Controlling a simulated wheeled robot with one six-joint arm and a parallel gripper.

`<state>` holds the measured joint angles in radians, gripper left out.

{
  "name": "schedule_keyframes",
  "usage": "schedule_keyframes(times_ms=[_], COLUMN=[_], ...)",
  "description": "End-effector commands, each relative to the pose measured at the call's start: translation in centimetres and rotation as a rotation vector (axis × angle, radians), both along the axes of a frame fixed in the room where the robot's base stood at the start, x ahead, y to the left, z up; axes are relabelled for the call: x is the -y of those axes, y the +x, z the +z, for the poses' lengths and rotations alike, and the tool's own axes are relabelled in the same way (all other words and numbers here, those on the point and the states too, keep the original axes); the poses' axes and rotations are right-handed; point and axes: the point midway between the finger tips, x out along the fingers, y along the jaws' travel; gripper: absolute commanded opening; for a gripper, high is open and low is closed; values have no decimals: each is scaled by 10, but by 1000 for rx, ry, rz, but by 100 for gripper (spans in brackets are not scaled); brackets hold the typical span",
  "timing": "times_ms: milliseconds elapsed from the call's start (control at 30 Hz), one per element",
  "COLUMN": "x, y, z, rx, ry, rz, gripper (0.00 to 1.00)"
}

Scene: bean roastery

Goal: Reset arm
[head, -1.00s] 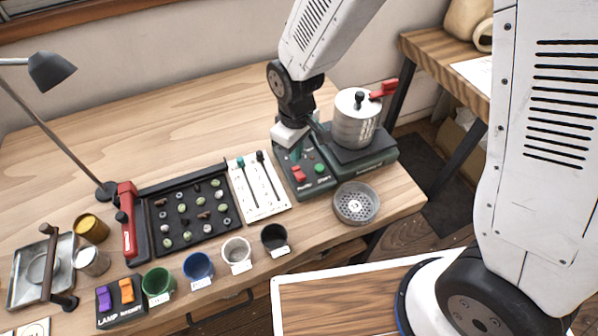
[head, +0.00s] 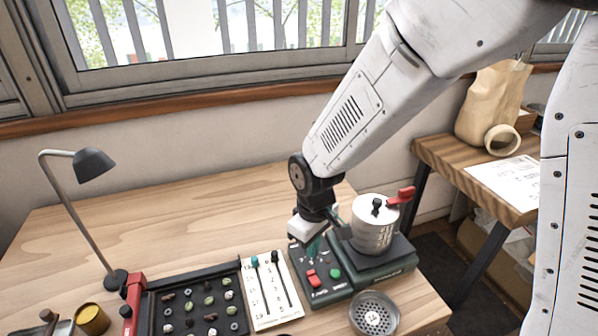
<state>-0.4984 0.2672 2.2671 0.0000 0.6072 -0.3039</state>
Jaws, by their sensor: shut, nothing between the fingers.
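My gripper (head: 313,246) is at the end of my white arm, low over the left part of the dark green roaster base (head: 372,281). Its fingers are small in the head view and look shut and empty. They are above and behind a red switch (head: 312,277) and a green button (head: 335,272). I cannot tell whether they touch the panel. The silver roaster pot (head: 373,235), with a lid and red handle, stands on the base just right of my gripper.
A round metal strainer (head: 374,314) is in front of the base. A slider panel (head: 268,292), a black bean tray (head: 196,305) and a lamp (head: 92,165) stand to the left. The back of the table is clear. A paper bag (head: 492,100) sits on a side table.

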Motion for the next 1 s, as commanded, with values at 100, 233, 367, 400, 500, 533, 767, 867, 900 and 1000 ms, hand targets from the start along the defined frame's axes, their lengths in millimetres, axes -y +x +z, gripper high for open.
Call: schedule_keyframes(times_ms=[100, 233, 367, 400, 500, 533, 767, 867, 900, 1000], x=[4, 21, 48, 56, 80, 88, 144, 164, 171, 186], y=[-7, -36, -56, -62, -78, -83, -131, -153, -161, -179], z=[0, 7, 38, 49, 77, 86, 146, 165, 172, 186], rx=[-31, -118, -149, -154, -157, -157, -123, -90, -71, -24], ry=[-17, -71, -91, -95, -97, -96, -71, -51, -41, -15], rz=[-28, -89, -177, -206, -287, -312, -515, -598, -629, -695], gripper=[0, 0, 0, 0, 0, 0, 0, 0, 0, 0])
